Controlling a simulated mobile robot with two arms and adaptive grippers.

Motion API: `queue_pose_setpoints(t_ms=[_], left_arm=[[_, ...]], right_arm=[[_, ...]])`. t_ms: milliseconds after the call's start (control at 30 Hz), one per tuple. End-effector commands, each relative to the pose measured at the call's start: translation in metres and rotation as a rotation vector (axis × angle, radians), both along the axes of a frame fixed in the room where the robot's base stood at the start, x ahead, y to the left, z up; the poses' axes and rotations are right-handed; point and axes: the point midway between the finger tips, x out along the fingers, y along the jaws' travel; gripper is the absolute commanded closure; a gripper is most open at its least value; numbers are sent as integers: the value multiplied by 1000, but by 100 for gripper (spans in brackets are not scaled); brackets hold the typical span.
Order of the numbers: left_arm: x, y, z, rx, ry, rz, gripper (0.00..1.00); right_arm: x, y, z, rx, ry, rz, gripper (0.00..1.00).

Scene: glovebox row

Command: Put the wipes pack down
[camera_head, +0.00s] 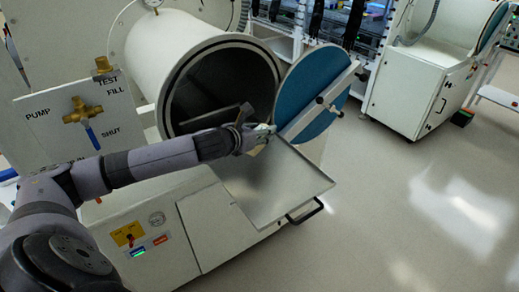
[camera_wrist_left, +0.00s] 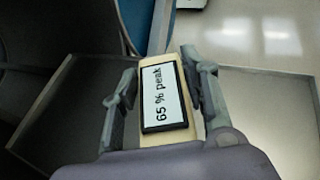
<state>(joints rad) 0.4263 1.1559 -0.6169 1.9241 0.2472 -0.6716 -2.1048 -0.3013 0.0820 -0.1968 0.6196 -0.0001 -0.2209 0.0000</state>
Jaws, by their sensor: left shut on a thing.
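My left gripper (camera_head: 262,138) is over the inner end of the metal tray (camera_head: 285,188), in front of the round chamber opening (camera_head: 215,85). In the left wrist view, its two fingers (camera_wrist_left: 160,92) are closed on the sides of a cream pack (camera_wrist_left: 186,134), which I take as the wipes pack. A dark-framed white panel on it reads "65 % peak". In the head view, only a small pale bit of the pack shows by the fingers. The tray shows below and on both sides in the wrist view. The pack's underside is hidden. My right gripper is not in view.
The round blue-faced door (camera_head: 318,75) stands open right beside the gripper, with a bar and knob across it. A valve panel (camera_head: 68,118) with a brass valve is at left. The tray looks empty. Open floor (camera_head: 400,220) lies to the right.

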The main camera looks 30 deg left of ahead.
Motion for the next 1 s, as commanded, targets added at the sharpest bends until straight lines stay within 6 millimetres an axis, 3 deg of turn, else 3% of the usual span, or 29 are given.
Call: queue_pose_setpoints(t_ms=[133, 267, 500, 967, 1000], left_arm=[[0, 0, -24, -4, 0, 2, 91], [0, 0, -33, -2, -1, 1, 91], [0, -1, -67, -3, 1, 2, 91], [0, 0, -77, 0, -2, 1, 91], [0, 0, -78, 0, -1, 1, 58]], right_arm=[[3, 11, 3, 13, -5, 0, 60], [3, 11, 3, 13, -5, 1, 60], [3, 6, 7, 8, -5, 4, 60], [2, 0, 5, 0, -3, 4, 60], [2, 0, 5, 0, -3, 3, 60]])
